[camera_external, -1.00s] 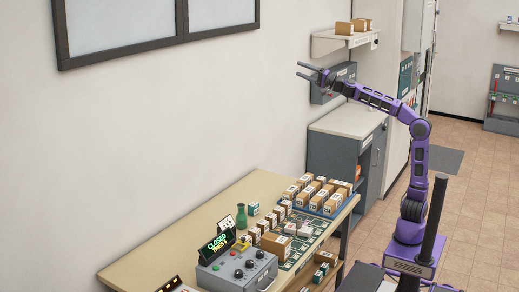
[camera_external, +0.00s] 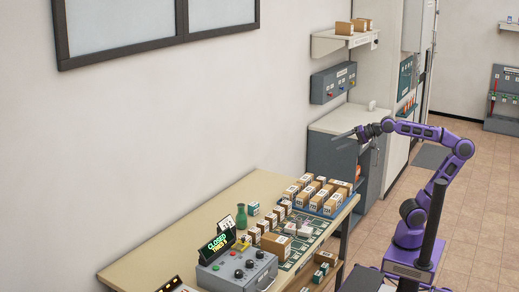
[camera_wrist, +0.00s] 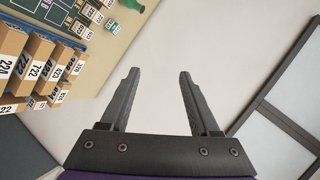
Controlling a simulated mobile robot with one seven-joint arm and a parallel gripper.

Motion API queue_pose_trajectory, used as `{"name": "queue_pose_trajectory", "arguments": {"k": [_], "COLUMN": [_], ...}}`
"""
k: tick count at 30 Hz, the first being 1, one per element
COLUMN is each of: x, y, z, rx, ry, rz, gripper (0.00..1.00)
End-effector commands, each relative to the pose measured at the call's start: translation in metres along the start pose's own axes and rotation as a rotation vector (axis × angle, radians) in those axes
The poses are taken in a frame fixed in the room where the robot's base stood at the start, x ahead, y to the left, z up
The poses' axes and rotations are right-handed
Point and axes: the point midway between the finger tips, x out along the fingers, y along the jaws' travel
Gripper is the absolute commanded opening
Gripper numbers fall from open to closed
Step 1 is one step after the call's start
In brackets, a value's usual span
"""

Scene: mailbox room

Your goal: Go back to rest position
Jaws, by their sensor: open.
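My purple arm ends in my gripper (camera_external: 347,138), which is open and empty in the air. In the external view it is in front of the grey cabinet (camera_external: 330,157) and above the far end of the table. In the wrist view my gripper (camera_wrist: 156,95) shows two dark fingers spread apart with only the pale wall behind them. Nothing is between the fingers.
The table (camera_external: 165,236) holds a blue tray (camera_external: 346,209) of numbered boxes, a green bottle (camera_external: 241,216) and a grey control box (camera_external: 236,274). A panel with buttons (camera_external: 333,83) is on the wall below a shelf (camera_external: 340,45). Open floor (camera_external: 480,200) is at right.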

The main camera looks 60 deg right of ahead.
Motion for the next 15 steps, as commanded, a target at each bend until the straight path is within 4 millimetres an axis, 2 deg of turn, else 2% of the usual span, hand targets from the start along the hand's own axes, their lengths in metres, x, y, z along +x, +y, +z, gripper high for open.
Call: {"name": "queue_pose_trajectory", "arguments": {"k": [1, 5, 10, 12, 15], "x": [-0.007, -0.016, -0.028, -0.034, -0.041], "y": [0.019, 0.062, 0.126, 0.147, 0.165], "z": [0.01, 0.031, 0.057, 0.067, 0.077], "rx": [-0.036, -0.189, -0.472, -0.579, -0.698], "ry": [0.02, 0.031, -0.071, -0.14, -0.236], "rz": [0.057, 0.218, 0.453, 0.522, 0.572], "gripper": [0.63, 0.63, 0.63, 0.63, 0.63]}}
